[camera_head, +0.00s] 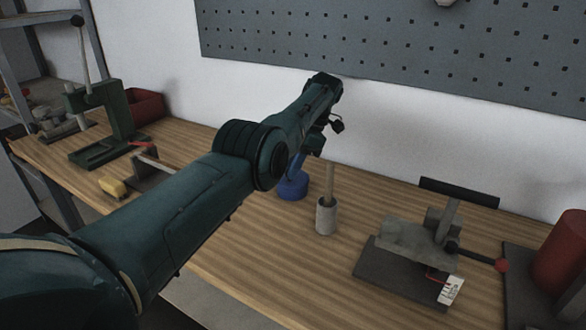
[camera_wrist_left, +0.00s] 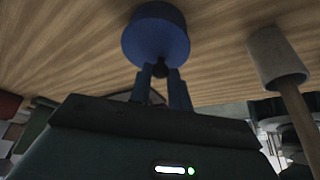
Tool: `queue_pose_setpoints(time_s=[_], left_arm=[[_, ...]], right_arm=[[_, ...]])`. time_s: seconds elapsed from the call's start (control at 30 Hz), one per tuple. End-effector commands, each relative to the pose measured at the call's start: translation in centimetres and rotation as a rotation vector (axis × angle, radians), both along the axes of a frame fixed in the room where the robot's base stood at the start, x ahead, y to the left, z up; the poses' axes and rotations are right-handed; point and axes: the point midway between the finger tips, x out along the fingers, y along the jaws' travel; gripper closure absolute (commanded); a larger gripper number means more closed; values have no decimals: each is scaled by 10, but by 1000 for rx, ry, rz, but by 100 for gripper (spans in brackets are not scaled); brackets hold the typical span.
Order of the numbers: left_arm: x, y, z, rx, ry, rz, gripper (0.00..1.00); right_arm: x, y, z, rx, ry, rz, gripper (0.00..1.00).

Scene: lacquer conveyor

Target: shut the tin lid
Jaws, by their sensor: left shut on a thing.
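The blue round tin (camera_head: 292,188) stands on the wooden workbench, partly hidden behind my left gripper. In the left wrist view the tin (camera_wrist_left: 150,30) shows at the top middle, with its flat round lid (camera_wrist_left: 166,46) facing the camera. My left gripper (camera_head: 297,163) comes down over the tin from above. In the left wrist view its two fingers (camera_wrist_left: 160,78) are close together at the lid, shut on a small grey part there. The lid looks to be on the tin, but I cannot tell whether it is fully down. My right gripper is not in view.
A grey pot with a wooden handle (camera_head: 327,214) stands just right of the tin. A grey clamp fixture with a red-knobbed lever (camera_head: 415,245) is farther right, near a red cylinder (camera_head: 563,248). A green press (camera_head: 108,125) stands left. Bench space in front is clear.

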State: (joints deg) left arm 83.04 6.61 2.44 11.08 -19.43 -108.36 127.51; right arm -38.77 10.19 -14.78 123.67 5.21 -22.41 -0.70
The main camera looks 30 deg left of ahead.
Motion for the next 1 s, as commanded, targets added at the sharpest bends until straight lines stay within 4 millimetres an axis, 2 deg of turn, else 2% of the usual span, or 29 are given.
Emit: queue_pose_setpoints(time_s=[0.43,0.47,0.7,1.0], left_arm=[[-2,-1,-1,-4,7,15,100],[-2,-1,-1,-5,8,16,80],[-1,-1,-1,-3,6,13,61],[-1,-1,1,-2,3,12,59]], right_arm=[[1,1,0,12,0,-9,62],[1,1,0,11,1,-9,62],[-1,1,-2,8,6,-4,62],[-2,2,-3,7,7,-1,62]])
